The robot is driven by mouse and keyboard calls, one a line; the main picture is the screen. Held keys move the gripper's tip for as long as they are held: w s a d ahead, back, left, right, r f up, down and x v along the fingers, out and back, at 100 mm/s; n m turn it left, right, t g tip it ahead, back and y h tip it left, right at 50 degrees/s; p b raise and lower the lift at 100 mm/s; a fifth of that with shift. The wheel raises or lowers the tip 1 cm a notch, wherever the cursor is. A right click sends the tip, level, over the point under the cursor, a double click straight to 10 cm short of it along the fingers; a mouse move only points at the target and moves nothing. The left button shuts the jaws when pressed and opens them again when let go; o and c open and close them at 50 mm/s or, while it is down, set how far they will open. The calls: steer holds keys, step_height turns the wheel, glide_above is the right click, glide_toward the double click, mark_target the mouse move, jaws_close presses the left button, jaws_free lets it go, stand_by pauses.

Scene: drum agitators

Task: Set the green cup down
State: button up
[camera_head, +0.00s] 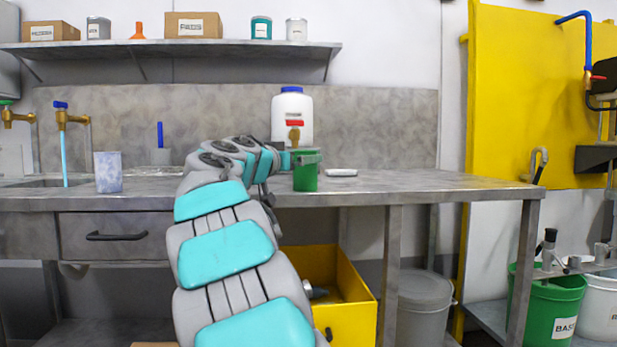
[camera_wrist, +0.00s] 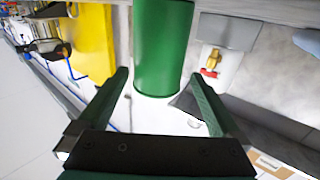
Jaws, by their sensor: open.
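The green cup (camera_head: 306,178) is upright on the grey counter (camera_head: 420,182), close to its front edge, and seems to rest on it. In the wrist view the green cup (camera_wrist: 163,50) shows large at the top middle, upside down, with its base cut off by the frame. My gripper (camera_wrist: 160,75) is open, its two green fingers on either side of the cup's upper part, with visible gaps. In the head view my gripper (camera_head: 305,160) is at the cup's upper part and partly covers it.
A white jug (camera_head: 292,108) with a brass tap stands behind the cup. A white dish (camera_head: 341,172) lies just right of it. A speckled cup (camera_head: 108,172) stands left near the sink. The counter's right part is clear. An open yellow drawer (camera_head: 350,318) is below.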

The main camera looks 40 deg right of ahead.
steer(key=p+x, duration=0.1)
steer(key=x, duration=0.5)
steer(key=shift+d+r, duration=0.15)
steer(key=shift+d, duration=0.3)
steer(key=c, duration=1.4)
